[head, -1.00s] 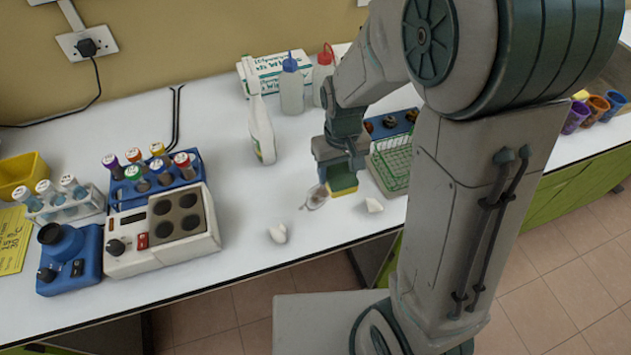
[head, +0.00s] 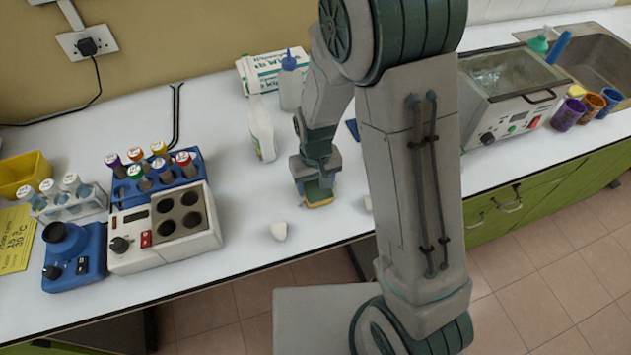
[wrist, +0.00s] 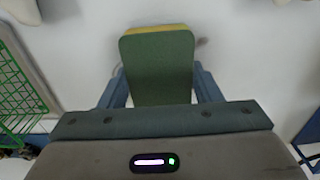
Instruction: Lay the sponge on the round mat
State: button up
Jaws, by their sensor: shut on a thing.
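The sponge, green with a yellow layer, is between the fingers of my gripper (head: 317,188). In the head view its lower part (head: 320,202) shows under the fingers, close to or on the white bench top; I cannot tell whether it touches. In the wrist view the sponge (wrist: 158,66) shows its green face, with a finger on each side and the yellow layer at the far edge. A small grey mark shows on the bench beside it. I can make out no round mat in either view.
The hot-block unit (head: 165,232) and tube rack (head: 155,176) are left. A green wire basket (wrist: 18,88) is left in the wrist view. A water bath (head: 510,95) stands right.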

jog(key=shift+f, duration=0.1)
jog(key=shift+f, duration=0.2)
jog(key=o, duration=0.9)
jog(key=shift+r, duration=0.15)
jog(key=shift+o, duration=0.2)
jog(key=shift+r, duration=0.1)
